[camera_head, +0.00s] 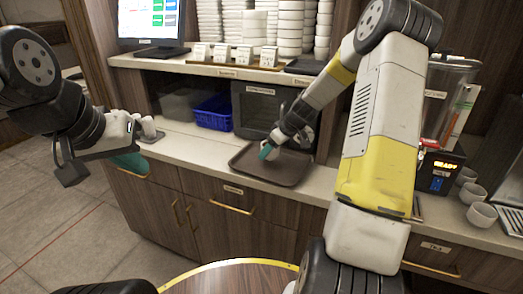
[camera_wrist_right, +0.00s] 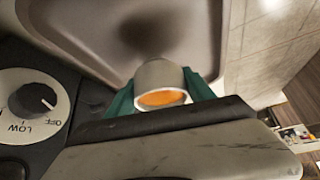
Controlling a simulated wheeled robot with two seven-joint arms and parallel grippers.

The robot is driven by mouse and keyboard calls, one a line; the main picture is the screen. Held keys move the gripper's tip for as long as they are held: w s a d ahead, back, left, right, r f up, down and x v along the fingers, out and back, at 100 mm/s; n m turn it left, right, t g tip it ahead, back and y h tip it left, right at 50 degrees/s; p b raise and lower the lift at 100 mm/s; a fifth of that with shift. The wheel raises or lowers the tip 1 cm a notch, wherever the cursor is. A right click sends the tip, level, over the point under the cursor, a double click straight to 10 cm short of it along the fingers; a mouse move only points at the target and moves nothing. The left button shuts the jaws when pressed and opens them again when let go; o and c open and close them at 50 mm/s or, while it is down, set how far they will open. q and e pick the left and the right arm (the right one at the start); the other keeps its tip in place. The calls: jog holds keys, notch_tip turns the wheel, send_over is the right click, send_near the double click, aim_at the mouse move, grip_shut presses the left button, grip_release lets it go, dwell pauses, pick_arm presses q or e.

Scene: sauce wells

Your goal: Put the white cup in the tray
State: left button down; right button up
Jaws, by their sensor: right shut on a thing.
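The white cup (camera_wrist_right: 158,74) holds orange sauce and sits between the teal fingers of my right gripper (camera_wrist_right: 160,92), which is shut on it. In the head view my right gripper (camera_head: 268,152) is over the brown tray (camera_head: 285,179) on the counter, near its left side. The tray also fills the upper part of the right wrist view (camera_wrist_right: 193,25). I cannot tell whether the cup touches the tray floor. My left gripper (camera_head: 130,163) hangs at the left in front of the counter, with teal fingers seen edge-on; its opening is not clear.
A blue basket (camera_head: 214,113) stands on the counter left of the tray. Small cups (camera_head: 148,127) stand near my left gripper. More white cups (camera_head: 482,214) stand at the right by a machine (camera_head: 445,170). Stacked white dishes and a monitor (camera_head: 150,22) occupy the upper shelf.

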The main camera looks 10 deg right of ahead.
aim_at(270, 157)
jog(key=shift+f, duration=1.55)
jog(key=shift+f, duration=0.15)
jog(key=o, duration=1.8)
jog(key=shift+c, duration=0.2)
